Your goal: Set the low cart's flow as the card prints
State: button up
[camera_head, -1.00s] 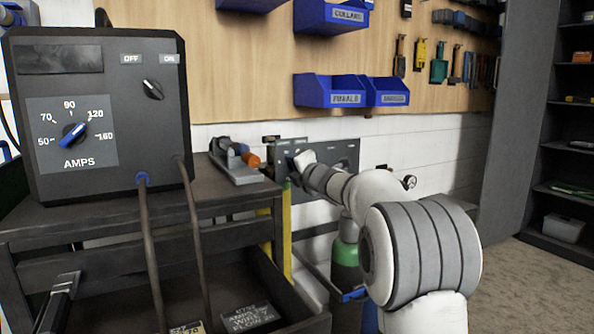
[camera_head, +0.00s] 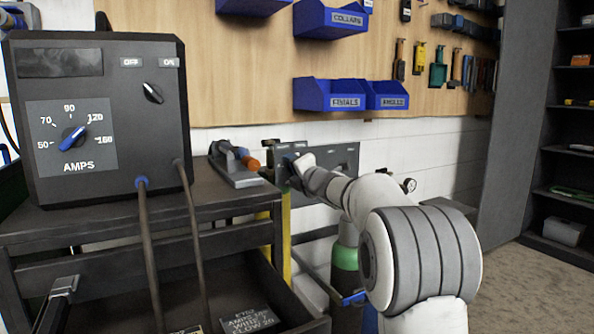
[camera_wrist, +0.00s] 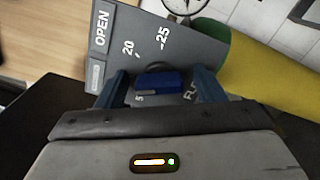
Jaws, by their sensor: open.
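A grey panel (camera_wrist: 185,45) fills much of the wrist view, printed OPEN, with dial marks 20 and 25 and a partly covered word that looks like FLOW. A blue knob (camera_wrist: 158,80) sits on it. My gripper (camera_wrist: 162,76) is open, with one finger on each side of the knob and gaps visible; I cannot tell whether either finger touches it. The knob's setting is not clear. In the head view the panel (camera_head: 345,156) stands behind my arm, which hides the knob. A dark card (camera_head: 250,318) in the drawer appears to read FLOW 20.
The welder box (camera_head: 150,110) with its AMPS dial stands on the cart (camera_head: 60,222) at left. A clamp-like tool (camera_head: 235,163) lies near the cart's far edge. A green cylinder (camera_head: 345,258) and gauge (camera_head: 409,184) are close to my arm. Open floor (camera_head: 515,285) lies at right.

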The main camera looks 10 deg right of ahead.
jog(key=v, duration=0.7)
jog(key=shift+s+d+p, duration=0.15)
jog(key=shift+s+p, duration=0.2)
jog(key=shift+p, duration=0.05)
jog(key=s+d+r+m+g+h+p, duration=0.2)
jog(key=s+r+m+h+p, duration=0.2)
jog(key=s+m+p, duration=0.4)
jog(key=s+d+r+m+g+h+p, duration=0.2)
jog(key=s+r+m+g+h+p, duration=0.15)
jog(key=s+m+p, duration=0.45)
jog(key=s+a+m+g+p, duration=0.2)
jog(key=s+m+g+p, duration=0.1)
jog(key=s+p, duration=0.3)
jog(key=s+a+m+g+y+p, duration=0.1)
jog(key=s+m+g+p, duration=0.2)
jog(key=s, duration=0.8)
jog(key=s+a+r+m+g+y+p, duration=0.1)
jog(key=s+a+m+g+p, duration=0.1)
jog(key=s+p, duration=0.6)
jog(key=s+m+g, duration=0.1)
jog(key=m, duration=0.1)
jog(key=shift+a+m+p, duration=0.3)
jog(key=shift+a+p, duration=0.05)
jog(key=shift+a, duration=0.05)
jog(key=shift+r, duration=0.1)
